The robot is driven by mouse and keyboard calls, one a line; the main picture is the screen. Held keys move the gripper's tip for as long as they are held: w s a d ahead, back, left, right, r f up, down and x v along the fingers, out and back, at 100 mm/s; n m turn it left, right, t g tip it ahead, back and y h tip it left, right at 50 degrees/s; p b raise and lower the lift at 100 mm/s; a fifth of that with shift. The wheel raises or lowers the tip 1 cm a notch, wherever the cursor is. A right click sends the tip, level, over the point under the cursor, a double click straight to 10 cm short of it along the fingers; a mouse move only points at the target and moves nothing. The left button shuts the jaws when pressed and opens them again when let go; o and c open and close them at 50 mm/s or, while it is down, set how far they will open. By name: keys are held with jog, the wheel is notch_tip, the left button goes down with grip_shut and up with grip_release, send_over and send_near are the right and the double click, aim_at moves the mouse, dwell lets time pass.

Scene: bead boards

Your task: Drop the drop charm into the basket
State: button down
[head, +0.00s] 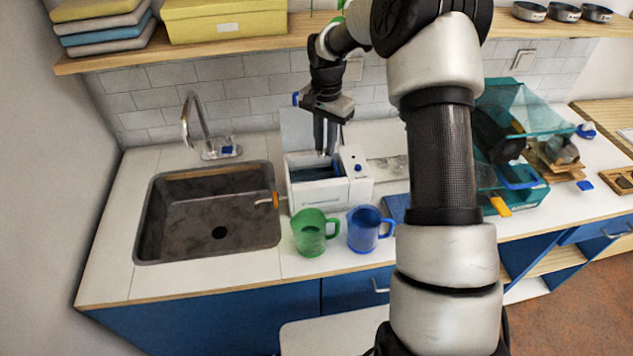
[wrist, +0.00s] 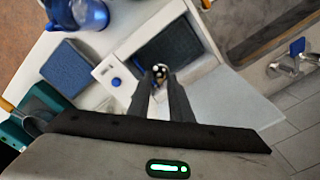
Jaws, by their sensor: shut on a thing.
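My gripper (head: 325,150) hangs point down above the open white box on the counter. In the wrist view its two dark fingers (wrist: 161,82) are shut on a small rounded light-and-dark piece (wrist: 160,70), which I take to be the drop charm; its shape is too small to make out. The charm is hidden in the head view. A dark basket (wrist: 174,52) lies inside the white box (head: 327,196). In the wrist view the charm appears near the basket's edge on the blue-knob side. I cannot tell its height above the basket.
A green mug (head: 309,232) and a blue mug (head: 363,229) stand in front of the box. A sink (head: 207,215) with a faucet (head: 200,125) is to the left. A teal clear-lidded case (head: 515,110) is to the right. A wooden shelf (head: 190,48) runs above.

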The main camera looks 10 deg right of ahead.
jog(key=shift+f+b, duration=0.75)
jog(key=shift+f, duration=1.5)
jog(key=c, duration=1.5)
grip_release()
notch_tip(320, 180, up, 18)
jog(key=shift+f+b, duration=0.25)
jog(key=shift+b, duration=0.2)
jog(key=shift+r, duration=0.1)
